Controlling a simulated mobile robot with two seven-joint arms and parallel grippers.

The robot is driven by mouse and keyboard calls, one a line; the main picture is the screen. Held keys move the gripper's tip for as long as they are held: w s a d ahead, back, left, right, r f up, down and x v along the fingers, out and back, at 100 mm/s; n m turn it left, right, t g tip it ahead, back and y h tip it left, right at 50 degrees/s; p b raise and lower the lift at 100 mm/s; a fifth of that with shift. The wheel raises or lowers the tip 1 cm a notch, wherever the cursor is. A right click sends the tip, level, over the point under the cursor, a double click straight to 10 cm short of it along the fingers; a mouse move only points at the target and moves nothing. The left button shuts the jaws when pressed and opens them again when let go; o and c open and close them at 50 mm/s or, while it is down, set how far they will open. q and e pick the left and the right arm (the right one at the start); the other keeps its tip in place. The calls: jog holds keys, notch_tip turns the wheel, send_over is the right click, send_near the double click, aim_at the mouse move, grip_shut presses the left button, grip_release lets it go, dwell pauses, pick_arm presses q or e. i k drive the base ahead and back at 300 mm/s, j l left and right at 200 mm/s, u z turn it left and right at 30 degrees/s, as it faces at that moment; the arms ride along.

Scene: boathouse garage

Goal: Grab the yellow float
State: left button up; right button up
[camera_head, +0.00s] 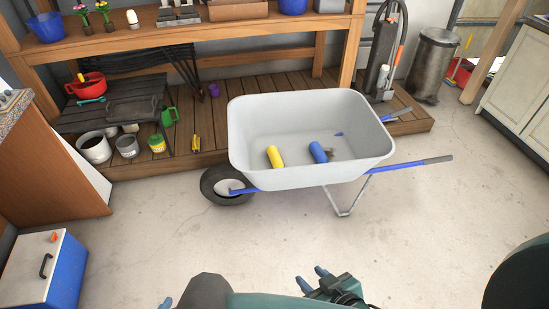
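The yellow float (274,157) lies inside the white tub of the wheelbarrow (250,135), toward its front left. A blue float (318,152) lies to its right in the same tub, apart from it. My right gripper (312,278) is at the bottom middle, well short of the wheelbarrow, with its two blue fingertips apart and nothing seen between them. My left gripper (166,303) barely shows at the bottom edge; only a blue tip is visible, so its opening is hidden.
Bare concrete floor (210,240) lies between me and the wheelbarrow. A wooden workbench (200,35) with pots and tools stands behind. A blue cooler (40,270) with a white lid is at the lower left. A metal bin (432,65) stands at the back right.

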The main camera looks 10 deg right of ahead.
aim_at(276, 161)
jog(key=i+j+z, duration=0.1)
jog(key=z, duration=1.2)
jog(key=i+j+z, duration=0.1)
jog(key=j+z, duration=1.1)
jog(key=j, duration=0.25)
jog(key=k+j+z, duration=0.25)
jog(key=j, duration=0.65)
jog(key=k+j, duration=0.15)
jog(key=j, duration=0.35)
jog(key=j+z, duration=0.1)
jog(key=j, duration=0.35)
jog(key=k+j, duration=0.15)
jog(key=j, duration=0.3)
jog(key=i, duration=0.45)
